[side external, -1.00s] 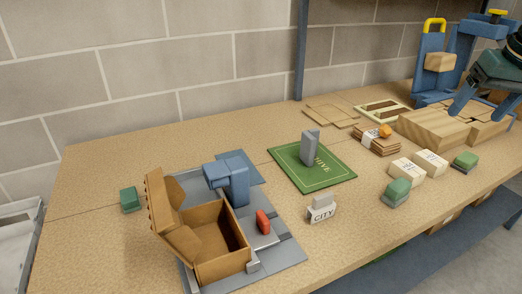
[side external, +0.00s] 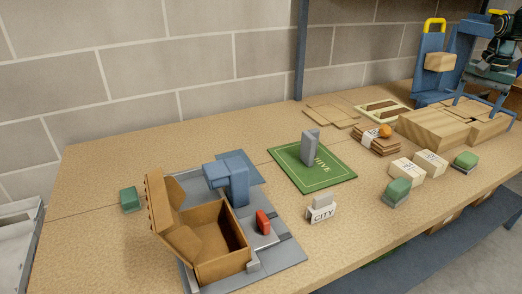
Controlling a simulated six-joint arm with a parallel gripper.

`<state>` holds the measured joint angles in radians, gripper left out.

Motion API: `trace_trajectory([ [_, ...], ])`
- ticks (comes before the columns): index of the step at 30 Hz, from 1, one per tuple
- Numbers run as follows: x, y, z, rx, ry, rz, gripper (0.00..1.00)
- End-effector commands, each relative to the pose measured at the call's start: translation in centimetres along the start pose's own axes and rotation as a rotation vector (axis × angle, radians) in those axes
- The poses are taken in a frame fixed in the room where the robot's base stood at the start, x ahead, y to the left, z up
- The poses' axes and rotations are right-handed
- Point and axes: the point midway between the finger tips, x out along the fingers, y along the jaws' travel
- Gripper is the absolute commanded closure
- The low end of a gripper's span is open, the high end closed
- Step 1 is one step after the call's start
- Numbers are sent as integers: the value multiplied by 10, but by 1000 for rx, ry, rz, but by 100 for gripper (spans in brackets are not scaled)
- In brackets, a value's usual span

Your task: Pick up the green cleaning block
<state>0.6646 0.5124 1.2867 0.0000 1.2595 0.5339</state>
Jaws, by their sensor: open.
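Three green blocks show on the bench in the side view. One plain dark-green block (side external: 130,199) sits alone at the far left. A green block with a grey base (side external: 397,190) sits near the front edge at right of centre. The view does not show which is the cleaning block. My gripper (side external: 493,88) is at the upper right, above the wooden pieces, open and apart from all three blocks. Its fingers are small and partly hard to make out.
Two labelled cartons (side external: 419,166) stand between the right-hand green blocks. A green mat (side external: 330,176) holds a grey upright piece. An open brown box (side external: 217,245) and a blue fixture (side external: 230,178) stand at left. Large wooden blocks (side external: 433,128) lie below my gripper.

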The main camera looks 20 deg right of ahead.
Motion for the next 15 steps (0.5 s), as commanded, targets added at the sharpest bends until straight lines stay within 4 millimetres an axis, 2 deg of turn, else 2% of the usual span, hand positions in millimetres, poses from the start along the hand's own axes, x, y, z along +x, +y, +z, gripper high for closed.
trace_trajectory([
  [1,12,6,-14,37,-12,9,22],
  [6,42,26,-49,145,-42,32,22],
  [9,55,35,-63,193,-53,41,22],
  [15,69,46,-76,241,-66,50,22],
])
